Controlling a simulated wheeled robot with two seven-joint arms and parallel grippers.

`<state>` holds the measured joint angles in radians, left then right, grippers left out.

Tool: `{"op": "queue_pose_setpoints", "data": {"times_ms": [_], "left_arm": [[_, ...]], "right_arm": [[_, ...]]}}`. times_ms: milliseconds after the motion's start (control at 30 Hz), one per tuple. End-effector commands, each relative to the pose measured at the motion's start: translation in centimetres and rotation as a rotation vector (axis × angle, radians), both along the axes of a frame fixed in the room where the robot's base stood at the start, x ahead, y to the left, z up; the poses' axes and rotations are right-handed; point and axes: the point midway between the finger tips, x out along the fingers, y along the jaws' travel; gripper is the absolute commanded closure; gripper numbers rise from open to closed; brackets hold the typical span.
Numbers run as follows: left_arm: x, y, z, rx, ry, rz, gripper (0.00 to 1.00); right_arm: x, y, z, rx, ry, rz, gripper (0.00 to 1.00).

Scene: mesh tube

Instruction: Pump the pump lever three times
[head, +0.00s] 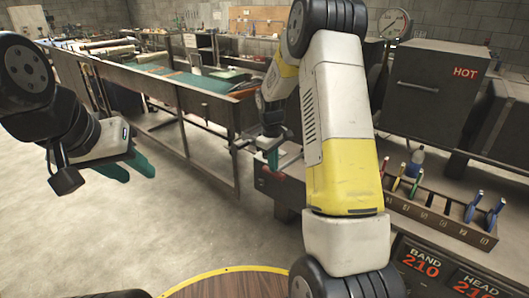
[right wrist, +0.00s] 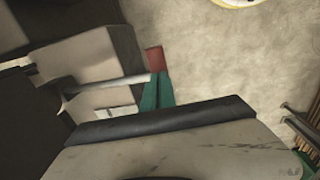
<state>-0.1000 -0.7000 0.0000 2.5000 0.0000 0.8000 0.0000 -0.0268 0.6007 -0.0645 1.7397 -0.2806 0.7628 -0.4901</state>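The pump lever shows in the right wrist view as a pale rod (right wrist: 108,86) coming from the left, with a red grip (right wrist: 154,59) at its end. My right gripper (right wrist: 158,84) has its green fingertips at this red grip, seemingly touching it. Whether the fingers are closed on it is not clear. In the head view my right gripper (head: 272,158) is small, beside the dark bench, and my own arm hides much of that area. My left gripper (head: 133,170) is open and empty above the bare floor at the left, its green fingers apart.
A dark cabinet marked HOT (head: 425,90) stands at the right, with a round gauge (head: 394,23) beside it. A tool rack (head: 425,212) holds several coloured-handled tools. A long workbench (head: 165,75) runs behind. The concrete floor at the left is clear.

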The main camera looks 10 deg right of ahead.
Motion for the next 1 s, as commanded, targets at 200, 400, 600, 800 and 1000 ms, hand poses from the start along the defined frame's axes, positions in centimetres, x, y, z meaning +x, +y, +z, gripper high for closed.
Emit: {"op": "queue_pose_setpoints", "data": {"times_ms": [200,400,600,800,1000], "left_arm": [[0.0,0.0,0.0,0.000,0.000,0.000,0.64],[0.0,0.0,0.0,0.000,0.000,0.000,0.64],[0.0,0.0,0.0,0.000,0.000,0.000,0.64],[0.0,0.0,0.0,0.000,0.000,0.000,0.64],[0.0,0.0,0.0,0.000,0.000,0.000,0.64]], "right_arm": [[-0.7,0.7,-6.4,-0.023,-0.013,0.004,1.00],[-0.6,0.6,-9.6,-0.021,-0.015,0.003,1.00],[-0.7,0.7,-10.2,-0.019,-0.015,0.003,1.00],[-0.7,0.7,-10.3,-0.018,-0.014,0.003,1.00],[-0.6,1.0,-8.9,-0.018,-0.021,0.003,1.00]]}}
